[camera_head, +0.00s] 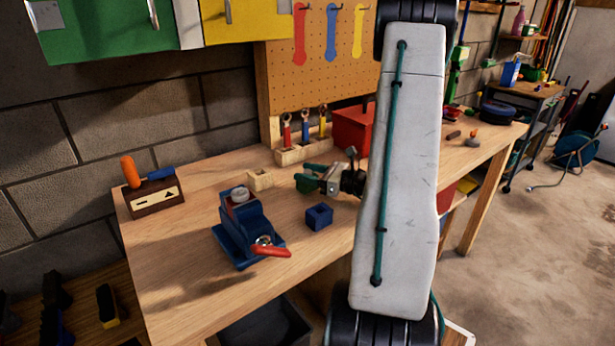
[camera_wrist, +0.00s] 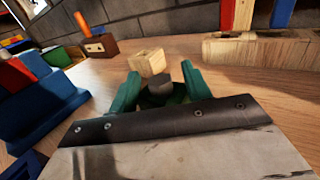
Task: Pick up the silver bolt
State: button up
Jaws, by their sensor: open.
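My gripper (camera_head: 306,175) is low over the workbench (camera_head: 190,290), and its green fingers are spread apart. In the wrist view, a small dark grey piece (camera_wrist: 160,87) with a flat top shows between the green fingers (camera_wrist: 160,76). It may be the silver bolt, but its lower part is hidden and I cannot tell whether the fingers touch it. I cannot make out a bolt near the gripper in the head view. A light wooden block (camera_head: 260,179) stands just beyond the fingertips, and it also shows in the wrist view (camera_wrist: 147,62).
A blue vise (camera_head: 245,222) with a red handle (camera_head: 271,251) stands left of my gripper. A small blue block (camera_head: 319,217) lies in front. A wooden tool rack (camera_head: 303,153) and a red box (camera_head: 352,131) stand behind. The bench's left front is clear.

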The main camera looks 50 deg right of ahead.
jog(key=shift+w, duration=0.2)
grip_shut()
